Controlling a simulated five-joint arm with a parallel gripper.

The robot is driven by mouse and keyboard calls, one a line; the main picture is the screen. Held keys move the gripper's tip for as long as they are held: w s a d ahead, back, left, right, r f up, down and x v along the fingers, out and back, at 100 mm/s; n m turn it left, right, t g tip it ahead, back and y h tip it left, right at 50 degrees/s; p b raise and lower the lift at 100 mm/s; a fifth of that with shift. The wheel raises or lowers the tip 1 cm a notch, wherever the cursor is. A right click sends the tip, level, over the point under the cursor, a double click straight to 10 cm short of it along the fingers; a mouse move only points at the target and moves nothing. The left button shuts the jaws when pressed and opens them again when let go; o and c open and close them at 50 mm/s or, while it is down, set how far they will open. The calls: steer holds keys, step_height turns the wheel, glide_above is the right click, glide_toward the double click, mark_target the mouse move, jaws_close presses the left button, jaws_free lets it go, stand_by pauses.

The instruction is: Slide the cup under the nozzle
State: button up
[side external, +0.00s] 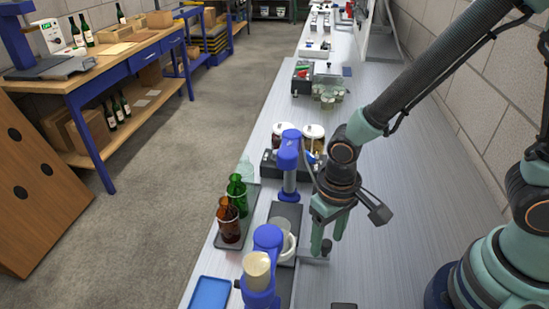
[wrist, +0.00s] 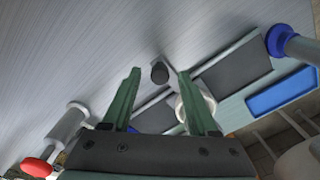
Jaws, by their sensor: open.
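A pale cup (side external: 288,250) sits on a dark plate (side external: 285,213) between two blue stands, partly hidden by the nearer one. In the wrist view the cup (wrist: 208,103) is partly behind my right finger. The farther blue stand (side external: 289,152) has a head on a grey column. The nearer stand (side external: 266,240) carries a cream cylinder. I cannot tell which one bears the nozzle. My gripper (side external: 327,243) is open, pointing down just right of the cup. In the wrist view a dark round knob (wrist: 160,73) shows between the fingertips (wrist: 160,75); contact cannot be told.
A blue tray (side external: 209,293) lies near the bench's front left edge. Green (side external: 237,190) and brown (side external: 228,222) bottles stand on a dark tray left of the cup. Jars (side external: 313,138) stand behind the farther stand. The bench surface right of my gripper is mostly clear.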

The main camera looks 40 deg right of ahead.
steer(key=shift+f, duration=0.35)
jaws_close()
stand_by(1.3)
